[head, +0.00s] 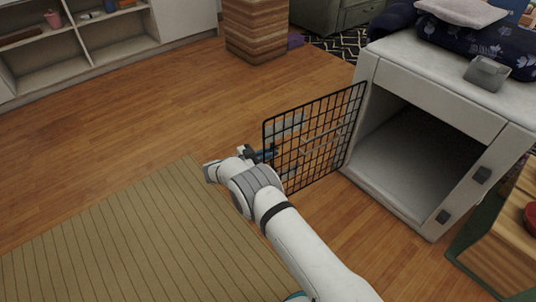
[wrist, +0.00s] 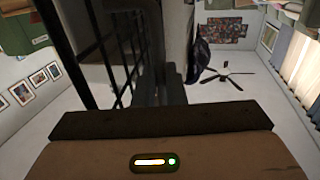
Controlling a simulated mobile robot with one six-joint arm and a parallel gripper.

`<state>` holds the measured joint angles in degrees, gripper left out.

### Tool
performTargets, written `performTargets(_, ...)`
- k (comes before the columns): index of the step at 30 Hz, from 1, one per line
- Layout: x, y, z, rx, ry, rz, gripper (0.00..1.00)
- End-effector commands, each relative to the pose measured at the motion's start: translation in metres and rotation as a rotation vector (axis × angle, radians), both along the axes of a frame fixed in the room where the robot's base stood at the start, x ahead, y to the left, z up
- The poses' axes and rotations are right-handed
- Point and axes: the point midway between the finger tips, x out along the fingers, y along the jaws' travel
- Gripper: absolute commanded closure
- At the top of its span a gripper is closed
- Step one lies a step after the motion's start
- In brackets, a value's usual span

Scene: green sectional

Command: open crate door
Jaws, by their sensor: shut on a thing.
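The white crate (head: 437,111) stands at the right in the head view, its front opening uncovered. Its black wire door (head: 318,133) is swung out to the left from the left side of the opening. My gripper (head: 268,155) is at the door's free outer edge, shut on the door; the jaws are partly hidden by the bars and my wrist. In the wrist view, dark door bars (wrist: 131,55) run beside the gripper fingers (wrist: 160,88). The exact contact is hard to see there.
A striped beige rug (head: 120,240) covers the floor at lower left. Wooden floor around the door is clear. A slatted wooden box (head: 510,235) stands close to the crate's right. Cushions (head: 460,12) and a small grey object (head: 487,73) lie on the crate.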

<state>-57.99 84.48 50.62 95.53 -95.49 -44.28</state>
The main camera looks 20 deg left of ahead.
Motion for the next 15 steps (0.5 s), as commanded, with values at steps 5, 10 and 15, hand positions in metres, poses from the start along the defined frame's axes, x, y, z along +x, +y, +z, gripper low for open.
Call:
performTargets(5, 0.0003, -0.0006, -0.0004, -0.002, 0.001, 0.0, 1.0)
performTargets(10, -0.0011, 0.0009, -0.0004, -0.001, 0.001, 0.003, 0.79)
performTargets(15, -0.0023, 0.0024, -0.0003, -0.001, 0.001, 0.006, 0.68)
